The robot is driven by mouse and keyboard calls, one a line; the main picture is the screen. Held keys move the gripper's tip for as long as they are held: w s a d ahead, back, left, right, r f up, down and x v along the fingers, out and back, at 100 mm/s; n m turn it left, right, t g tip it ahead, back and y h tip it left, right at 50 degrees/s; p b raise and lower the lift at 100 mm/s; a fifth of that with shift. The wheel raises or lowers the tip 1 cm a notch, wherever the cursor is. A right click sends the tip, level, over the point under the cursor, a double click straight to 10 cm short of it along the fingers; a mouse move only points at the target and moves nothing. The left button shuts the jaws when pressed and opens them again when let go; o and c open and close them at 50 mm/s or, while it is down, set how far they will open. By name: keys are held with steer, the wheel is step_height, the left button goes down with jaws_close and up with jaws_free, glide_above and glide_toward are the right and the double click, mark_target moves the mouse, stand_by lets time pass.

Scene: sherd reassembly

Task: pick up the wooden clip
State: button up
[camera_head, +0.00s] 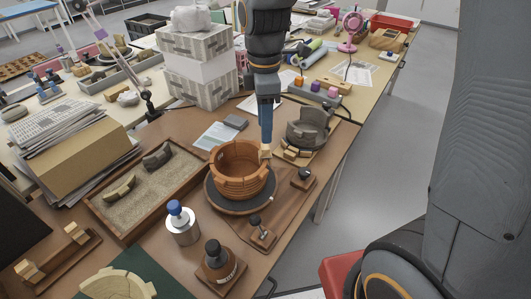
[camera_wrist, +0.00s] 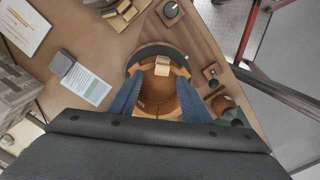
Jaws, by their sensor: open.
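A pale wooden clip (camera_head: 265,151) sits at the rim of the terracotta pot (camera_head: 239,180). In the wrist view the clip (camera_wrist: 162,68) is on the pot's rim, just beyond and between my fingertips. The pot (camera_wrist: 158,96) stands on a round dark turntable (camera_head: 214,203). My gripper (camera_head: 266,140) points down from above, its fingertips close to the clip. In the wrist view my gripper (camera_wrist: 159,90) has its two blue fingers spread apart with nothing held between them. I cannot tell whether a finger touches the clip.
Behind the pot stands a grey broken vessel (camera_head: 308,128) with more wooden clips (camera_head: 296,153) in front. A sand tray (camera_head: 150,190) with sherds lies left. A blue-capped jar (camera_head: 181,222) and dark-knobbed tools (camera_head: 262,232) stand near the front. The table's right edge is close.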

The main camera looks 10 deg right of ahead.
mark_target(265, 146)
steer(key=shift+s+f+p, duration=0.15)
steer(key=shift+f+p, duration=0.2)
steer(key=shift+f, duration=1.2)
steer(key=shift+s+f+p, duration=0.1)
steer(key=shift+f+p, duration=0.25)
steer(key=shift+f, duration=1.2)
steer(key=c, duration=0.8)
